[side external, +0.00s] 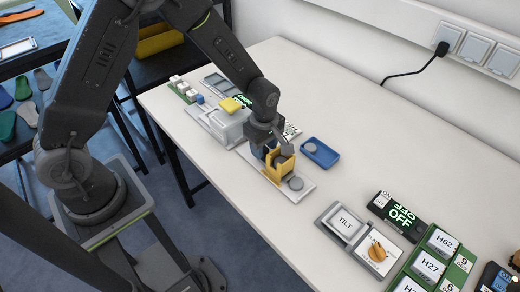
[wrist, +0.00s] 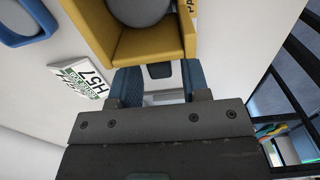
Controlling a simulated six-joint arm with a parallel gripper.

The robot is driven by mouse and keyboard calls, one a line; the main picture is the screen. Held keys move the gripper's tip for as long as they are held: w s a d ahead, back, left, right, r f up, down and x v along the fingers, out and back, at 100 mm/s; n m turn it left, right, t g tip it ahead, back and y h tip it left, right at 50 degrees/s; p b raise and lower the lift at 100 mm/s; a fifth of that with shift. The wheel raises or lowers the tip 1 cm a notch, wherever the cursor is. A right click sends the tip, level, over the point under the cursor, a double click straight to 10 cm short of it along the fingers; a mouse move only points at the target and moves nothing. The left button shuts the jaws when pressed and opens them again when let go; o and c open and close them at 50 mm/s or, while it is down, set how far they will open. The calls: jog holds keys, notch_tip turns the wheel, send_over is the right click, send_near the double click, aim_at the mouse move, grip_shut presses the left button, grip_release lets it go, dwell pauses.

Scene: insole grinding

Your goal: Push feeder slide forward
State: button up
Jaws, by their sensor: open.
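The yellow feeder slide (side external: 281,173) stands on a pale base plate (side external: 300,194) near the middle of the table in the side external view. A yellow holder with a grey rounded piece in it (wrist: 152,46) fills the top of the wrist view. My gripper (side external: 266,156) is low over the plate, right behind the yellow slide. In the wrist view my gripper's blue fingers (wrist: 158,78) are apart, with their tips at the yellow edge and nothing held between them. I cannot tell whether they touch it.
A grey disc (side external: 295,183) lies at the plate's front end. A blue tray (side external: 325,160) is to the right. A TILT panel (side external: 345,222), an orange knob (side external: 377,252) and an OFF display (side external: 400,214) are at front right.

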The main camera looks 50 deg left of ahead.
jog(key=shift+r, duration=2.7)
jog(key=shift+r, duration=0.15)
jog(key=s+a+r+m+t, duration=0.2)
jog(key=s+r+m, duration=0.4)
jog(key=r, duration=0.3)
jog(key=s+a+r+m+t, duration=0.1)
jog(key=s+r+m+t, duration=0.1)
jog(key=s+r+m, duration=0.55)
jog(key=s+a+r+m+t, duration=0.1)
jog(key=s+r+m, duration=0.3)
jog(key=s, duration=0.2)
jog(key=shift+r+t, duration=0.2)
jog(key=shift+t, duration=0.1)
